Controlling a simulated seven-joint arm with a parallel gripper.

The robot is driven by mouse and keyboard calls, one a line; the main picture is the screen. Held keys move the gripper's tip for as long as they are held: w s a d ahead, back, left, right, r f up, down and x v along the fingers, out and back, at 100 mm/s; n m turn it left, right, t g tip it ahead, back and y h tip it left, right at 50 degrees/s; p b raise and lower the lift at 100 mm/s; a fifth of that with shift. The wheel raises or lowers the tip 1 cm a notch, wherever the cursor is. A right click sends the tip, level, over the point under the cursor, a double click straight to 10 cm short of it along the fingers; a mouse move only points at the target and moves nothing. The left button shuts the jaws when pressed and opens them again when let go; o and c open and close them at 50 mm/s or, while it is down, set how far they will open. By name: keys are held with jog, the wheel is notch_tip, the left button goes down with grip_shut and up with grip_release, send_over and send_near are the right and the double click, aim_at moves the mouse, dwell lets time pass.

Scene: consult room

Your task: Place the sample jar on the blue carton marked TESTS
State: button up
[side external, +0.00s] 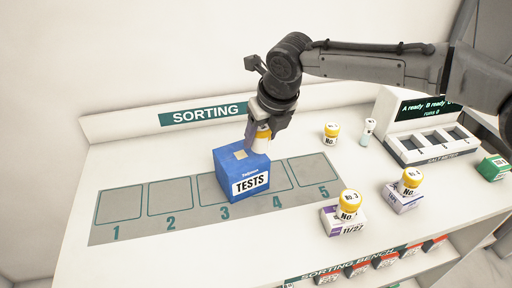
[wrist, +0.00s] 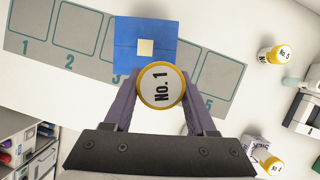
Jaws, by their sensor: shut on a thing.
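My gripper (side external: 259,138) is shut on a sample jar (side external: 262,144) with a yellow-rimmed lid. In the wrist view the lid of the jar (wrist: 160,86) reads No. 1, between the two fingers (wrist: 160,92). The blue carton marked TESTS (side external: 232,182) stands on the grey mat around squares 3 and 4, with a small beige patch on top. In the wrist view the jar overlaps the near edge of the carton (wrist: 130,40). In the side view the jar is at the carton's back right top edge; I cannot tell if they touch.
The numbered mat (side external: 120,230) lies on the white bench. To the right are a loose yellow-lidded jar (side external: 331,133), a small vial (side external: 367,132) and a meter (side external: 432,146). Two more jars (side external: 348,204) (side external: 410,181) stand on small cartons. A green carton (side external: 493,167) is far right.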

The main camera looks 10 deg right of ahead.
aim_at(263, 131)
jog(key=shift+w+a+f, duration=0.35)
jog(key=shift+w+f, duration=0.2)
jog(key=shift+f, duration=1.75)
jog(key=shift+f, duration=0.1)
jog(key=o, duration=1.4)
jog(key=v, duration=1.2)
